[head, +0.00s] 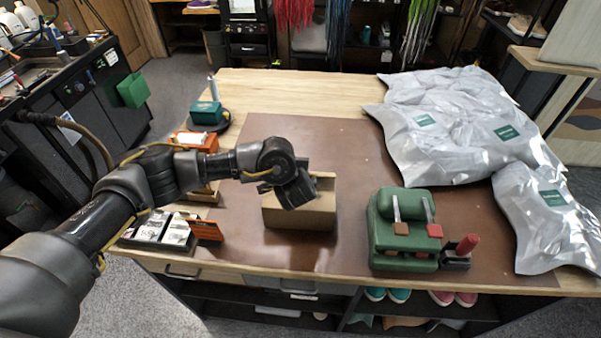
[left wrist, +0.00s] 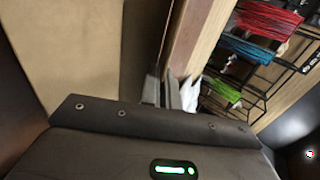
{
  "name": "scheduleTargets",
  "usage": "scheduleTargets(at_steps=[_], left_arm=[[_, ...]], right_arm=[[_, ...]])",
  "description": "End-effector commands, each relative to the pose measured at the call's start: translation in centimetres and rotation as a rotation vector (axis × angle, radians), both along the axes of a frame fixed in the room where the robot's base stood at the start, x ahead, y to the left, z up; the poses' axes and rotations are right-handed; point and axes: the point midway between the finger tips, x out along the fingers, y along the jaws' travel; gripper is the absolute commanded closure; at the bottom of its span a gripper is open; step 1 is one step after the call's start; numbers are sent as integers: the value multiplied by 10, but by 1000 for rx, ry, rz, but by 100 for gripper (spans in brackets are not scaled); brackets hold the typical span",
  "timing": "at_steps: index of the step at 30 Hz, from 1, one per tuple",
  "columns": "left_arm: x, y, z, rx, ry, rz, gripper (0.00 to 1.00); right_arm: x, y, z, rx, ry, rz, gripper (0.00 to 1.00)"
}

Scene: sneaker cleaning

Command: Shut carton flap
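The tan carton (head: 300,214) stands on the brown mat, near the middle of the table's front part. My left gripper (head: 302,188) is over the carton's top and hides much of it, including most of any flap. In the left wrist view, a broad tan cardboard panel (left wrist: 72,45) fills the left side, close to the gripper. My left gripper's fingers (left wrist: 168,92) are dark and mostly hidden behind the gripper body, so I cannot tell how far apart they are or whether they touch the cardboard. My right gripper is in neither view.
Silvery packages (head: 455,125) cover the table's right side. Small orange boxes (head: 195,140) and a tray of cards (head: 160,230) lie left. The brown mat (head: 340,145) behind the carton is clear.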

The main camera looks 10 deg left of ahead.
Motion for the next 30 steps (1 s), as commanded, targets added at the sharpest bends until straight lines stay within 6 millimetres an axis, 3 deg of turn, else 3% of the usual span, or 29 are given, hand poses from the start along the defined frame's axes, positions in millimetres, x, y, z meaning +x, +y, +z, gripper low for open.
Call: scheduleTargets(at_steps=[1, 3, 16, 21, 30], left_arm=[[-2, 0, -12, -3, -32, 0, 100], [-3, -1, -10, -1, -67, 0, 100], [-4, 1, -5, 3, -103, 4, 100], [-4, 1, -5, 4, -103, 3, 76], [-4, 0, -5, 4, -102, 3, 75]], right_arm=[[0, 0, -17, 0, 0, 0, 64], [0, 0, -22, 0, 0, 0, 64], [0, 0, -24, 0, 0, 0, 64], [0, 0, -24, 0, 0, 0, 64], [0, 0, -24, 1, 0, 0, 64]])
